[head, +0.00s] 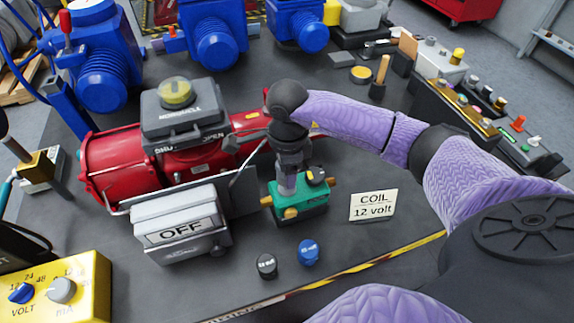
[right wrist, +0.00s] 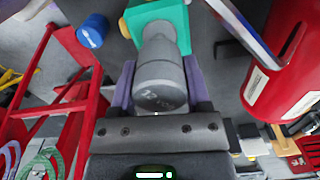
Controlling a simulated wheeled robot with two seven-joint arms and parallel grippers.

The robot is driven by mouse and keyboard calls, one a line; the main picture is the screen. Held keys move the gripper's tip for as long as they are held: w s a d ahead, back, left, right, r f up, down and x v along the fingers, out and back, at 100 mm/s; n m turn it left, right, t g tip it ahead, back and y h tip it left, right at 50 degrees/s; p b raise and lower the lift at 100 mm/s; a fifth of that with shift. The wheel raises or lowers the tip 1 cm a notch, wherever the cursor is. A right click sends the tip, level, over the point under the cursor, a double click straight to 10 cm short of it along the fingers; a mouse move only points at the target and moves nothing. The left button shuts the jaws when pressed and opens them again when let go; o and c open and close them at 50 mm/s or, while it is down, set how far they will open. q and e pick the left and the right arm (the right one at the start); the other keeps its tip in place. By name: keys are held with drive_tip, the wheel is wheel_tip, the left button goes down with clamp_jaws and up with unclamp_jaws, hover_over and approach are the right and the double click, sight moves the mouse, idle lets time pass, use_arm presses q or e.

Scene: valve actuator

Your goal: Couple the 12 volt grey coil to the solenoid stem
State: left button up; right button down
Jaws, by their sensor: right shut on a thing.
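My right gripper (head: 287,185) points down over the green valve block (head: 300,203), which has brass ports. In the right wrist view, the purple fingers of my right gripper (right wrist: 160,90) are shut on the grey coil (right wrist: 160,74), a smooth cylinder. A narrower grey part, likely the solenoid stem (right wrist: 158,34), shows between the coil and the green block (right wrist: 178,14). The coil looks in line with it, but I cannot tell how far it is seated. A white card (head: 373,205) reads "COIL 12 volt". My left gripper is not in view.
A black coil (head: 267,265) and a blue coil (head: 308,252) stand on the bench in front of the block. The red actuator (head: 125,170) and the grey "OFF" box (head: 180,225) stand close on the left. Bare bench lies right of the card.

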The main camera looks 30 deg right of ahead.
idle(0.3)
idle(0.5)
idle(0.9)
drive_tip(key=shift+f+b, duration=0.3)
drive_tip(key=shift+b, duration=0.15)
drive_tip(key=shift+f, duration=0.2)
drive_tip(key=shift+f+b, duration=0.3)
drive_tip(key=shift+b, duration=0.15)
drive_tip(key=shift+f, duration=0.25)
